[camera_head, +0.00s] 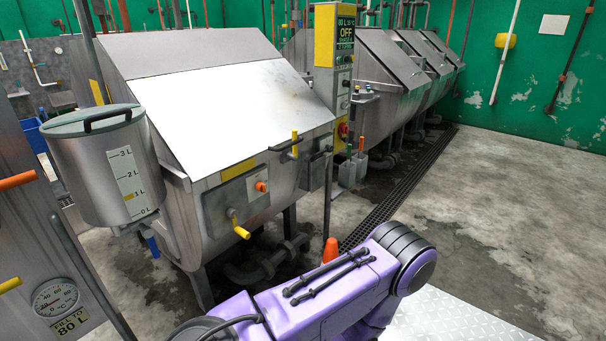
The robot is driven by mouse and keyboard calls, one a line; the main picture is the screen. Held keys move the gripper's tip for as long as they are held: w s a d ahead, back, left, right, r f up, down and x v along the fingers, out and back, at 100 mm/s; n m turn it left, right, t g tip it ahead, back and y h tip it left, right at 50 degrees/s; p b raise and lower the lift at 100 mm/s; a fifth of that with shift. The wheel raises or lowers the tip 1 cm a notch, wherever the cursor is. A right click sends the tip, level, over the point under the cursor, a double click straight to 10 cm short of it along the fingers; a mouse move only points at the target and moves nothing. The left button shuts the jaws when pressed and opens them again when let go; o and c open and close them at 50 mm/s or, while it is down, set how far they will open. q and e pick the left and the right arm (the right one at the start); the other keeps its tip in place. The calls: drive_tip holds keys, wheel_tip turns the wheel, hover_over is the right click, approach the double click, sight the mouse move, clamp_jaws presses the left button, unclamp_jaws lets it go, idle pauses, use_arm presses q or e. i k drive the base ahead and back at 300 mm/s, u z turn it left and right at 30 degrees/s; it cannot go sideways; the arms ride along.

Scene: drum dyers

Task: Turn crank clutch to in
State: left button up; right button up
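A steel dyeing drum machine (215,100) with a sloped lid stands in the middle. On its front is a steel panel (222,205) with a crank with a yellow handle (240,230) pointing down and right. An orange knob (261,186) sits on a pale plate to the crank's upper right. A yellow label (238,168) is above, its text unreadable. I cannot tell which part is the clutch or its setting. A yellow-tipped lever (295,140) stands upright at the panel's upper right. Neither of my grippers is in view; only a purple arm link of mine shows at the bottom.
A measuring tank (90,160) stands left, above a steel cabinet with a temperature dial (55,297). A control post (334,50) reading OFF stands right of the drum. More drums (375,65) line the back. A floor grate (405,180) runs beside them; the right floor is clear.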

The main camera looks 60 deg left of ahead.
sight(260, 187)
drive_tip(key=u, duration=0.2)
drive_tip(key=i, duration=1)
drive_tip(key=u, duration=1.55)
drive_tip(key=i, duration=0.85)
drive_tip(key=u, duration=0.85)
